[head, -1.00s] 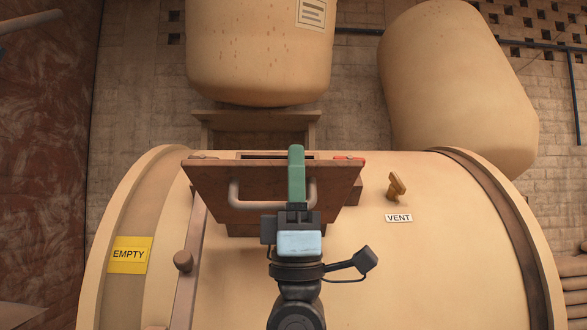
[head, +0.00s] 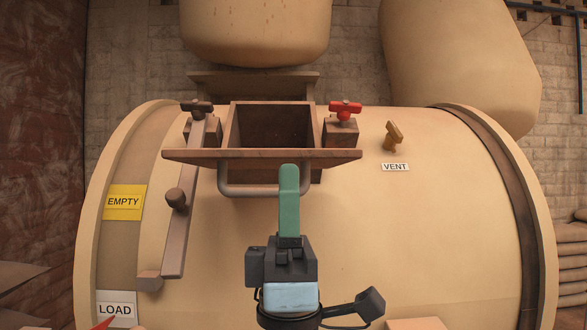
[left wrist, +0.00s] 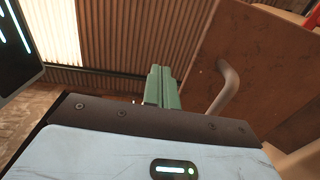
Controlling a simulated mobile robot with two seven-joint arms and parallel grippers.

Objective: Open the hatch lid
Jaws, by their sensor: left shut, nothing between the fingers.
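The brown hatch lid (head: 200,156) is seen nearly edge-on in the head view, in front of the open hatch (head: 273,126), whose dark inside shows. Its grey U-shaped handle (head: 245,190) hangs on the near side. My left gripper (head: 289,170) has green fingers, shut and empty, overlapping the handle's right part in the picture; I cannot tell if they touch. In the left wrist view the fingers (left wrist: 161,88) are beside the handle (left wrist: 224,88) and the lid's flat face (left wrist: 255,75), not around the handle. My right gripper is not in view.
A red knob (head: 345,109) and a dark knob (head: 197,107) flank the hatch. A brown lever bar (head: 184,220) lies left on the cream drum (head: 420,240). A vent valve (head: 393,136) stands right. A large tank (head: 255,35) hangs behind the hatch.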

